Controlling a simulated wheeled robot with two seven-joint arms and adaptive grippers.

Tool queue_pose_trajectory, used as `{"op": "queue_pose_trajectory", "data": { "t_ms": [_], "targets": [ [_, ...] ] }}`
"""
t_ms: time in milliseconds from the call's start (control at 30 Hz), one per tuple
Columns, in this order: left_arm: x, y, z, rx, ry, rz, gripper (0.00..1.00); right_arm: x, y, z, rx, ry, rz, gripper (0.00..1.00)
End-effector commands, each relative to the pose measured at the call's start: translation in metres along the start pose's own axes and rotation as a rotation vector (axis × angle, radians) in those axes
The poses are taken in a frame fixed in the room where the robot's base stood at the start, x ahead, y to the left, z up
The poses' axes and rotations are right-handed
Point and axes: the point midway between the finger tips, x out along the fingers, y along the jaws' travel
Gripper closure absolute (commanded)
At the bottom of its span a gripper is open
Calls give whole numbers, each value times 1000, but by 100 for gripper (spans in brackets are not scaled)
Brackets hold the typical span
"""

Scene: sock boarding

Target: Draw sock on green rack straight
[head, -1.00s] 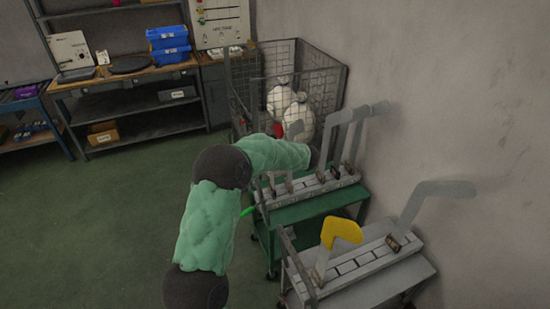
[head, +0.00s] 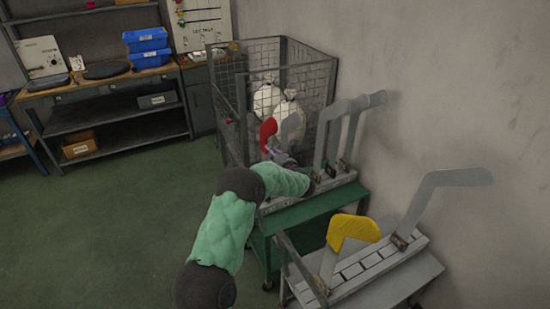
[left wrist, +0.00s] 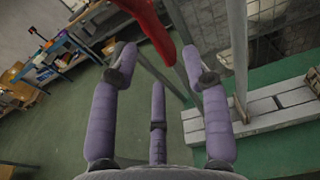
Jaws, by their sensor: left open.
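A red sock (head: 267,132) is on the toe end of an upright foot-shaped board at the left end of the rack on the green cart (head: 300,212). In the left wrist view the red sock (left wrist: 150,25) hangs just beyond my left fingers. My left gripper (head: 283,158) is beside that board, below the sock. In the left wrist view its purple fingers (left wrist: 158,68) are apart and empty. I cannot tell whether they touch the board. My left arm hides part of the rack. My right gripper is not in view.
Several bare grey boards (head: 330,135) stand further along the green cart's rack. A nearer grey cart (head: 395,277) bears a yellow sock (head: 352,230) on a board and a bare board (head: 440,190). A wire cage (head: 308,60) with white sacks stands behind. The left floor is clear.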

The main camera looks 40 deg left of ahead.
Motion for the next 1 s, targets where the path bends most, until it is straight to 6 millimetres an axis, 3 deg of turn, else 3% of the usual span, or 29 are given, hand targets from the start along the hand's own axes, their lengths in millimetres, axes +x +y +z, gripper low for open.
{"op": "queue_pose_trajectory", "data": {
  "t_ms": [600,1000],
  "targets": [
    [52,0,0,-2,0,1,53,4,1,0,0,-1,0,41],
    [64,0,0,-1,0,-1,53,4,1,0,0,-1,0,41]
  ]
}}
